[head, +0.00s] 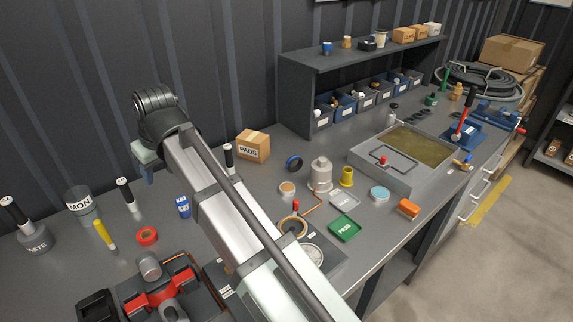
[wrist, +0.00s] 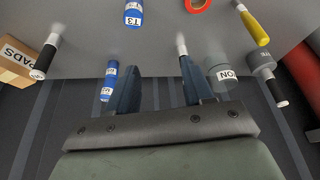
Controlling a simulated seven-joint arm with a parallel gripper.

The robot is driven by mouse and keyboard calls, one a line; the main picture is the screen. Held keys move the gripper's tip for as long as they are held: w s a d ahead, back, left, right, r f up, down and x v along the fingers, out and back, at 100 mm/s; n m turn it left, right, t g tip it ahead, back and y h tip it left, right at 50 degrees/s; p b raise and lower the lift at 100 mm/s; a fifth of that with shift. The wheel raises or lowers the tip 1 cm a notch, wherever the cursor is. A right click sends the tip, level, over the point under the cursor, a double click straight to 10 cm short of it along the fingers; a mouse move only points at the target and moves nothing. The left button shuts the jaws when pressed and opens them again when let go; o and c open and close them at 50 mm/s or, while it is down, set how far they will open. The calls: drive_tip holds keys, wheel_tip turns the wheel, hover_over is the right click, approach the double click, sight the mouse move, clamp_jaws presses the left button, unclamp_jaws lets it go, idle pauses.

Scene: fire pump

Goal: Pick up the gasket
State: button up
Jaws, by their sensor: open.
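I cannot tell for sure which thing is the gasket. A thin tan ring (head: 293,226) lies on the bench beside my arm in the head view and may be it. A red ring (head: 147,236) lies at the left of the bench and looks more like a tape roll; part of it shows at the top of the wrist view (wrist: 197,4). My gripper (head: 146,162) is over the back left of the bench. In the wrist view its two blue fingers (wrist: 158,85) are apart, with nothing held.
A black-and-red tray (head: 185,290) is in front. A shelf (head: 345,58) and grey basin (head: 402,158) are right.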

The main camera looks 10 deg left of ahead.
drive_tip(key=w+d+f+m+h, duration=0.15)
drive_tip(key=w+d+m, duration=0.25)
drive_tip(key=w+d, duration=1.3)
drive_tip(key=n+g+h, duration=0.2)
drive_tip(key=n, duration=1.5)
hover_over(295, 157)
drive_tip(key=f, duration=1)
drive_tip(key=shift+w+f, duration=0.15)
drive_tip(key=shift+w, duration=0.05)
drive_tip(key=shift+s+f, duration=0.2)
drive_tip(key=shift+f, duration=2.4)
drive_tip(key=shift+c, duration=0.3)
clamp_jaws()
